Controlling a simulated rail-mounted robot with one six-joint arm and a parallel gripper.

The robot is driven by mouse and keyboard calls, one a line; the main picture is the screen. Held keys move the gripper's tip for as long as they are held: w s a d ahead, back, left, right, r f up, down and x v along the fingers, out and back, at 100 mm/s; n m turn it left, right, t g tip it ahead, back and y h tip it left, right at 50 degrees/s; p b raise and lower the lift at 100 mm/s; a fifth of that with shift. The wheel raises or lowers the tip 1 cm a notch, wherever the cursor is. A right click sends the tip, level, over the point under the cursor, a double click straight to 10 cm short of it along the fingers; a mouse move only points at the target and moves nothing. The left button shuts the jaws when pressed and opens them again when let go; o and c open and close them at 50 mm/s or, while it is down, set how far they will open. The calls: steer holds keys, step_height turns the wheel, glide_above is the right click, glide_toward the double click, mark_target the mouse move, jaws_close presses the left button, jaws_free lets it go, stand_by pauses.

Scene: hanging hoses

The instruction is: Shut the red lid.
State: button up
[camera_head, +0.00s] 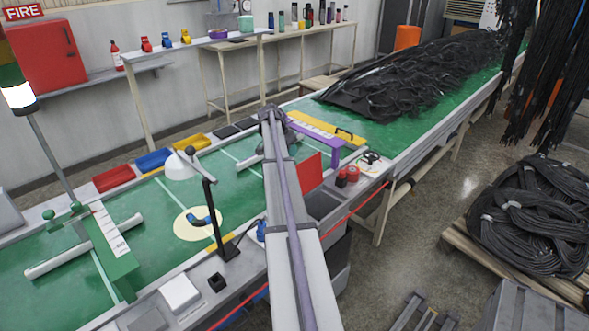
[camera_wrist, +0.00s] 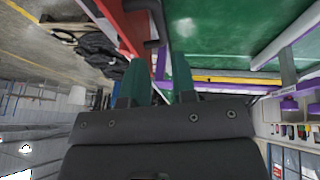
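The red lid (camera_head: 309,172) stands steeply raised, just right of my arm, above a grey bin (camera_head: 322,203) at the bench's front edge. Part of it is hidden behind my arm. In the wrist view a red panel (camera_wrist: 122,28), which looks like the lid, is beyond the fingertips, with a dark handle-like bar beside it. My gripper (camera_wrist: 159,78) shows two green fingers with a gap between them. Red shows through the gap, but I see nothing clamped. In the head view the gripper is hidden by my arm. Contact with the lid cannot be told.
A purple bracket (camera_head: 318,143) stands behind the lid, and red rolls (camera_head: 347,175) lie right of it. A black lamp stand (camera_head: 222,220) is left of my arm. Black hoses (camera_head: 415,75) cover the far bench. Coiled hoses (camera_head: 530,210) lie on a pallet at right.

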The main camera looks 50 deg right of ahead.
mark_target(302, 176)
steer(key=b+x, duration=0.5)
steer(key=x, duration=0.2)
steer(key=shift+f, duration=0.4)
steer(key=shift+r, duration=0.1)
jaws_close()
